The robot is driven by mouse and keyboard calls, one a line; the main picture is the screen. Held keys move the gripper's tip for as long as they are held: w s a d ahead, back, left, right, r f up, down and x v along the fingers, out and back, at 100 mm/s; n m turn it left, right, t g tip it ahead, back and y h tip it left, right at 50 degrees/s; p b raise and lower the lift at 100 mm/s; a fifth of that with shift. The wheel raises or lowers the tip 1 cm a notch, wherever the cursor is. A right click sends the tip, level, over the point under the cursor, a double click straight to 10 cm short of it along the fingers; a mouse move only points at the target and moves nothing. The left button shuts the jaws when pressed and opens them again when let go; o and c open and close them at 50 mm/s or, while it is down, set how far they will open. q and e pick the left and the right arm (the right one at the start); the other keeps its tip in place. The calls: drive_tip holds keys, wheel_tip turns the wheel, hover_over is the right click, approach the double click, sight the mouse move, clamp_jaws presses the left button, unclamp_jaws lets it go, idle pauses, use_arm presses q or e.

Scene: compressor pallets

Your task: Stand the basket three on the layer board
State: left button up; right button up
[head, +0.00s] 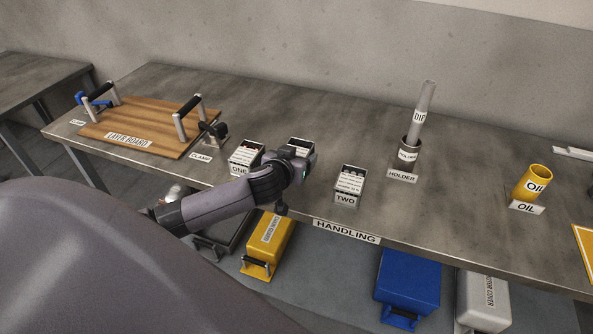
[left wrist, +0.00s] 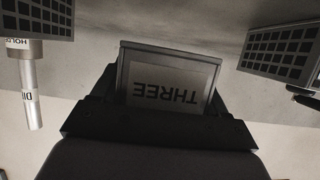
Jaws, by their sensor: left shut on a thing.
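Basket three (left wrist: 171,83) shows its THREE label upside down in the left wrist view, between the dark fingers of my left gripper. In the head view its top (head: 301,145) shows just behind my left gripper (head: 297,162), which is shut on it. The arm hides most of the basket, so I cannot tell whether its bottom touches the table. The layer board (head: 150,120) is a brown wooden board lying at the left end of the table, with upright posts and black handles and a LAYER BOARD label at its front. My right gripper is not in view.
Basket one (head: 245,155) stands left of my gripper and basket two (head: 349,187) right of it. A clamp (head: 213,131) is at the board's right edge, another (head: 92,99) at its left. The dip holder (head: 410,155) and yellow oil cup (head: 533,182) stand farther right.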

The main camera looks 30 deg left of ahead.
use_arm(q)
drive_tip(key=shift+f, duration=2.1)
drive_tip(key=shift+f+b, duration=0.15)
drive_tip(key=shift+b, duration=0.2)
drive_tip(key=o, duration=1)
drive_tip(key=shift+f, duration=0.15)
drive_tip(key=o, duration=0.4)
